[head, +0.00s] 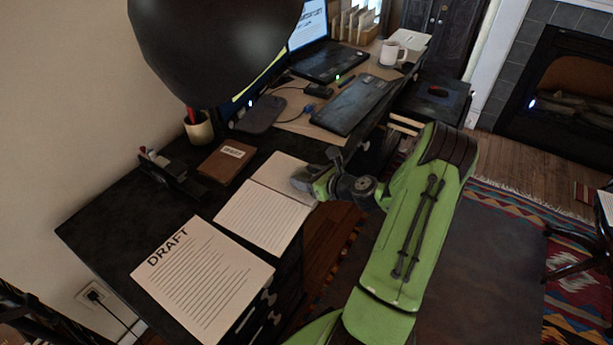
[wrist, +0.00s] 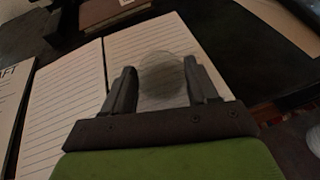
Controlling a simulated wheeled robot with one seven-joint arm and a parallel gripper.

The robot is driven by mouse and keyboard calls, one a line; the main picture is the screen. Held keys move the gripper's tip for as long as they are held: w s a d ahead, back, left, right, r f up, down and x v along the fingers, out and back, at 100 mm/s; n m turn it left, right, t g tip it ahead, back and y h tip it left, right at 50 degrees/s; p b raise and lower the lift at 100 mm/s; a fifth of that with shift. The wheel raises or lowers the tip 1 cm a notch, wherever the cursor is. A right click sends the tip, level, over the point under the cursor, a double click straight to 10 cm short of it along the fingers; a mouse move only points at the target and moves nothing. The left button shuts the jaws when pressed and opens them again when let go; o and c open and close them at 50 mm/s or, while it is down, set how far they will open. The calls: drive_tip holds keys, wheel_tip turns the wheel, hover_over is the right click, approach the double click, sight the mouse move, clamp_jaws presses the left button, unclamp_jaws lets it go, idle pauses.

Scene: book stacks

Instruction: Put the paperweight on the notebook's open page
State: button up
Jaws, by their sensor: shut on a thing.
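The paperweight (wrist: 162,80) is a clear, round glass piece, seen between my two fingers in the wrist view. My gripper (wrist: 160,88) is shut on it. In the head view my gripper (head: 305,182) is over the right edge of the notebook, and the paperweight cannot be made out there. The notebook (head: 258,218) lies open on the dark desk with lined pages. In the wrist view the paperweight overlaps the right-hand lined page of the notebook (wrist: 65,100). I cannot tell whether it touches the page or is held just above it.
A DRAFT sheet (head: 205,282) lies in front of the notebook. A brown book (head: 227,161), a pen cup (head: 198,127) and a dark organizer (head: 175,172) stand behind it. A keyboard (head: 352,103) and mug (head: 391,53) are farther back.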

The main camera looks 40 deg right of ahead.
drive_tip(key=o, duration=1.2)
drive_tip(key=shift+s+d+r, duration=0.1)
drive_tip(key=shift+r, duration=0.1)
drive_tip(key=p+v, duration=0.3)
drive_tip(key=v, duration=0.9)
drive_tip(key=w+a+r+n+g+y, duration=0.1)
drive_tip(key=a+r+n+g, duration=0.2)
drive_tip(key=a+n, duration=0.5)
drive_tip(key=w+a+r+n+g+y, duration=0.1)
drive_tip(key=a+r+n+g, duration=0.25)
drive_tip(key=a+n, duration=0.5)
drive_tip(key=s+a+r+n+h, duration=0.1)
drive_tip(key=s+a+r+n, duration=0.2)
drive_tip(key=s+n, duration=0.2)
drive_tip(key=s+a+r+n+h, duration=0.1)
drive_tip(key=s+a+r+n, duration=0.2)
drive_tip(key=n, duration=0.4)
drive_tip(key=s+a+r+n+g+h, duration=0.1)
drive_tip(key=s+a+r+n, duration=0.2)
drive_tip(key=s+n, duration=0.3)
drive_tip(key=shift+s+a+r+h, duration=0.15)
drive_tip(key=shift+s+r+h, duration=0.05)
drive_tip(key=shift+s+r, duration=0.25)
drive_tip(key=shift+s+a+r+h, duration=0.15)
drive_tip(key=shift+s+r+h, duration=0.05)
drive_tip(key=shift+s+r, duration=0.25)
